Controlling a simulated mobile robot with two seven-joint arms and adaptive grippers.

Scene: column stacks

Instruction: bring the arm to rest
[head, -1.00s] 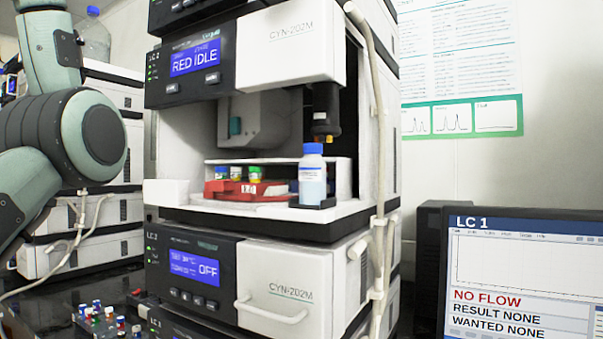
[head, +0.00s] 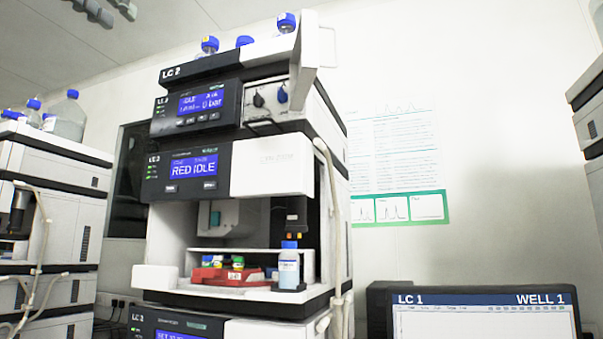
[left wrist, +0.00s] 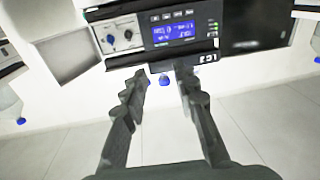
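My left gripper (left wrist: 162,76) shows in the left wrist view, its two dark fingers apart with nothing between them. Beyond the fingertips, upside down in that view, is the top module of the LC 2 stack with its blue display (left wrist: 173,30). No arm or gripper of mine shows in the head view. There the LC 2 column stack (head: 250,235) stands in the middle, and its display (head: 194,167) reads RED IDLE. A red tray (head: 232,277) with several small vials and a blue-capped bottle (head: 288,268) sit in its open bay. My right gripper is in neither view.
Blue-capped bottles (head: 286,24) stand on top of the stack. An open white door (head: 306,50) sticks out from its top module. Other stacks stand at left (head: 50,165) and far right. A monitor (head: 485,318) reading LC 1 and WELL 1 is at lower right.

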